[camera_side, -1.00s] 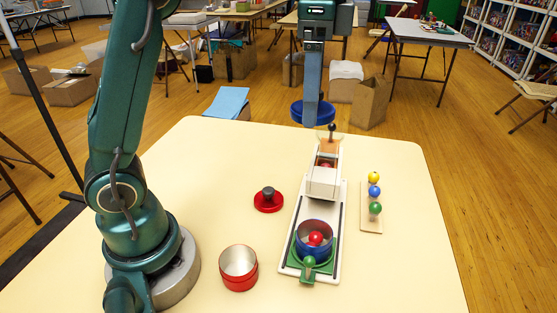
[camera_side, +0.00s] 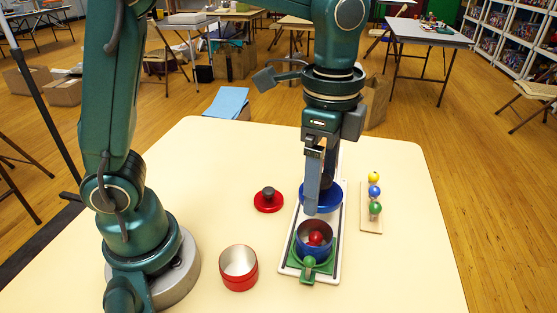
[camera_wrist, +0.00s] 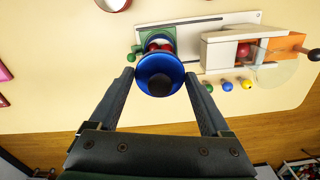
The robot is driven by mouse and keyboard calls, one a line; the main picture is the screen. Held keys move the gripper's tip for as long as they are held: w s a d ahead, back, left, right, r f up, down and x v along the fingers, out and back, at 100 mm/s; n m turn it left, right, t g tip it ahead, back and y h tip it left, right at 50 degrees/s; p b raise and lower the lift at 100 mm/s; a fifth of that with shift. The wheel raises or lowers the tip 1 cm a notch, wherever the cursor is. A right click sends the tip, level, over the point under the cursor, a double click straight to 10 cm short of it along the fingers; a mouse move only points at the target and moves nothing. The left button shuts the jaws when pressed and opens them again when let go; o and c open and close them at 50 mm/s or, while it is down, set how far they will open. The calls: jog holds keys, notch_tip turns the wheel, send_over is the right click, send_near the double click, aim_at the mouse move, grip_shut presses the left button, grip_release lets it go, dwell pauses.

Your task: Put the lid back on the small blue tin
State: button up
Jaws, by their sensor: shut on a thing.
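The small blue tin (camera_side: 316,251) stands open and upright on a green plate at the near end of a white board, with a red ball (camera_side: 315,238) inside. My gripper (camera_side: 319,200) is shut on the blue lid (camera_side: 334,200), one finger on each side of it. The lid is raised, just behind and above the tin in the side view. In the wrist view the lid (camera_wrist: 150,64), with its dark knob, is between the fingertips and overlaps the tin, hiding part of it. The gap between lid and tin cannot be judged exactly.
A red open tin (camera_side: 238,270) and a red lid (camera_side: 267,203) with a dark knob stand left of the board. A wooden strip (camera_side: 371,225) with yellow, blue and green balls lies right. A white housing (camera_wrist: 228,48) on the board is hidden behind my gripper in the side view.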

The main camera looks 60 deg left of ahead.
jog(key=shift+f, duration=3.7)
jog(key=shift+f, duration=0.15)
jog(key=o, duration=1.1)
jog(key=shift+o, duration=0.2)
jog(key=shift+r, duration=3.55)
grip_shut()
